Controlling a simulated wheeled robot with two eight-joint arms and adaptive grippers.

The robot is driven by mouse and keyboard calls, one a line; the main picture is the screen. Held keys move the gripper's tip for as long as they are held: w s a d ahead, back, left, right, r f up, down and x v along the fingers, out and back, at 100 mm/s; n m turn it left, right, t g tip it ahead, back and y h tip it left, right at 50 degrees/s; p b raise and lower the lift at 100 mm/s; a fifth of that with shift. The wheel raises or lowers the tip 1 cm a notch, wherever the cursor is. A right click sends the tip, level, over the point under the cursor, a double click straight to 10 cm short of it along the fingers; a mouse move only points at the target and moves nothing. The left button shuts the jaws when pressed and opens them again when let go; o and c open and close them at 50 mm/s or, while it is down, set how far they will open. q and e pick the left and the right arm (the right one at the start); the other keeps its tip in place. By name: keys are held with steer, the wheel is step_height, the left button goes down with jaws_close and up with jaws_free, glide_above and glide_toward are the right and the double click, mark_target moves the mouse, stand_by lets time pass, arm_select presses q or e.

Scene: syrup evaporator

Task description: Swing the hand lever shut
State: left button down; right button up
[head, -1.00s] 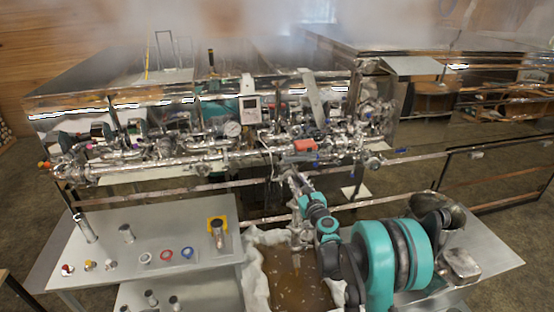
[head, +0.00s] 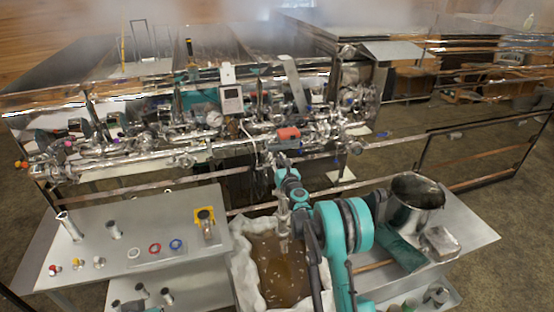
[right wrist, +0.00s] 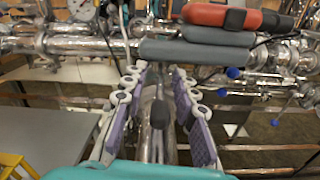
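My right gripper (head: 282,166) reaches up to the front pipework of the evaporator. In the right wrist view its two purple-padded fingers (right wrist: 160,108) are spread apart. Between them shows a dark rounded grip (right wrist: 159,113) in front of a silver metal pipe, with gaps to both fingers. This may be the hand lever, but I cannot tell for sure. A red handle-like part (right wrist: 222,15) lies above the fingers, over grey-teal bars (right wrist: 196,52); it also shows in the head view (head: 288,133). My left gripper is out of view.
Below the pipework a cloth-lined tub (head: 240,272) holds brown liquid. A metal table (head: 115,268) with small fittings stands left. A pipe rail (head: 130,189) runs across the front.

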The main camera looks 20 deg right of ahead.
steer(key=shift+c, duration=0.3)
jaws_close()
steer(key=shift+a+m+h+b, duration=0.4)
steer(key=shift+h+b, duration=0.15)
steer(key=shift+h, duration=0.25)
steer(key=shift+m+h, duration=0.3)
steer(key=shift+h, duration=0.2)
